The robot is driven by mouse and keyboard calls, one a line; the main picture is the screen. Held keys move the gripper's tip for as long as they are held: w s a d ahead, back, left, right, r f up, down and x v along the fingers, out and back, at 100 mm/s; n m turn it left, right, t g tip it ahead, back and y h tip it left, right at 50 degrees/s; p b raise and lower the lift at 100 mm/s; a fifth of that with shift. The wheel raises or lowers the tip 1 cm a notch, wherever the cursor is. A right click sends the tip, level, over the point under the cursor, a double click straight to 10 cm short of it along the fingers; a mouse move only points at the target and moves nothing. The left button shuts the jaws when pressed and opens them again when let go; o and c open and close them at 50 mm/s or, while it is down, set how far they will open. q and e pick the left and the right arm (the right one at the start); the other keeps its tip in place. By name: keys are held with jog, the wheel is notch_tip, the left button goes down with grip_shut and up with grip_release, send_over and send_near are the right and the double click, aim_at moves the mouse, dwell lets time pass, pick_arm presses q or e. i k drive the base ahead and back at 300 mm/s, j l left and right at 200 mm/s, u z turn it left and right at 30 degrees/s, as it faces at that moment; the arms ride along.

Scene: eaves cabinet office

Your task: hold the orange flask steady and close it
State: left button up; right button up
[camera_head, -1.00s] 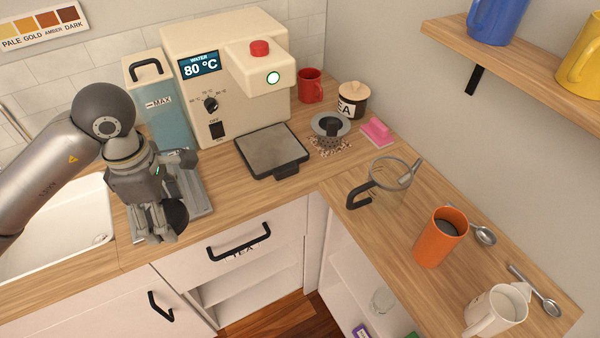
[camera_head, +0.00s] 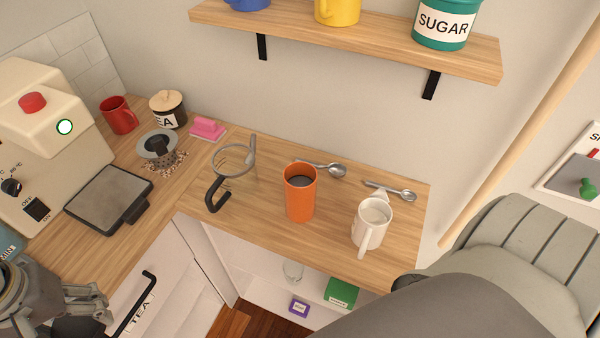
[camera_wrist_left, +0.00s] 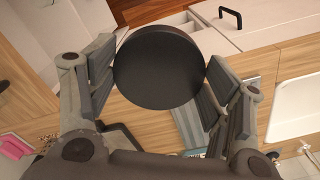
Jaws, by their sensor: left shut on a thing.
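The orange flask (camera_head: 300,200) stands upright on the right-hand counter in the head view. Its top is uncovered and shows something dark inside. My left gripper (camera_head: 92,304) is at the lower left of the head view, over the other counter and well apart from the flask. In the left wrist view its two fingers are shut on the sides of a round black lid (camera_wrist_left: 158,68). The lid also shows partly at the bottom edge of the head view (camera_head: 80,328). My right gripper is not in view; a large grey part of my arm fills the lower right.
A white mug (camera_head: 370,222) stands right of the flask, with spoons (camera_head: 393,190) behind. A wooden shelf (camera_head: 350,42) hangs above. The wooden counter (camera_head: 262,225) in front of the flask is clear.

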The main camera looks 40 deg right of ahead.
aim_at(300, 178)
jog(key=k, duration=0.65)
jog(key=z, duration=1.95)
jog(key=k+j, duration=0.15)
jog(key=j, duration=0.25)
jog(key=k+j, duration=0.15)
jog(key=j, duration=0.2)
jog(key=k+j, duration=0.2)
jog(key=j, duration=0.2)
jog(key=k+j, duration=0.15)
jog(key=j, duration=0.25)
